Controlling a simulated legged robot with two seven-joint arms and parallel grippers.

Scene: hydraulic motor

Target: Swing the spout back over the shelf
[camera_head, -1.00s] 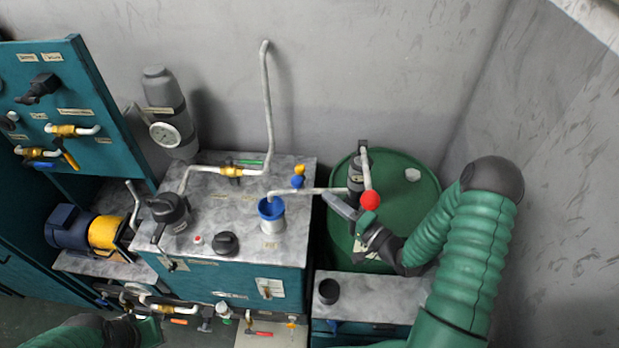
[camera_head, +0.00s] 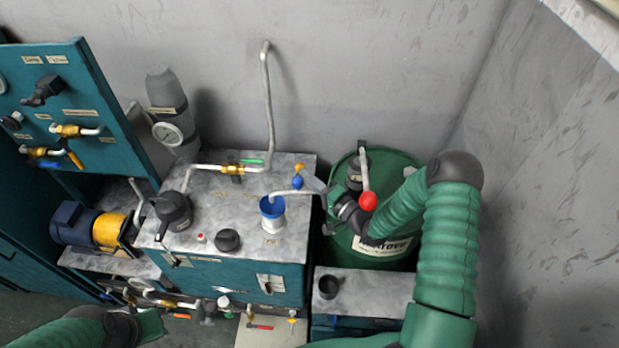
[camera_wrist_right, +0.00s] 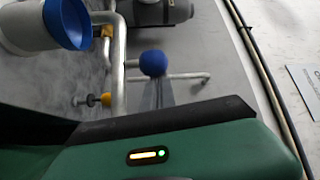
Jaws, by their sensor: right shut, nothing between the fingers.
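The spout (camera_head: 292,193) is a thin grey metal pipe. Its free end is over the blue funnel (camera_head: 271,206) on the tank top, and its other end runs toward the pump (camera_head: 357,165) on the green drum (camera_head: 405,162). My right gripper (camera_head: 318,187) is shut and empty beside the spout, hiding part of the pipe; I cannot tell whether they touch. The shelf (camera_head: 385,290) is the grey top in front of the drum, with no spout above it. The funnel also shows in the right wrist view (camera_wrist_right: 66,22). My left gripper (camera_head: 150,326) is at the lower left, its jaws unclear.
A red ball-ended pump handle (camera_head: 368,201) is close to my right wrist. A black cup (camera_head: 328,287) stands on the shelf. A blue knob (camera_head: 297,182) is near my right fingertips. A tall bent pipe (camera_head: 267,100) rises behind. The wall is to the right.

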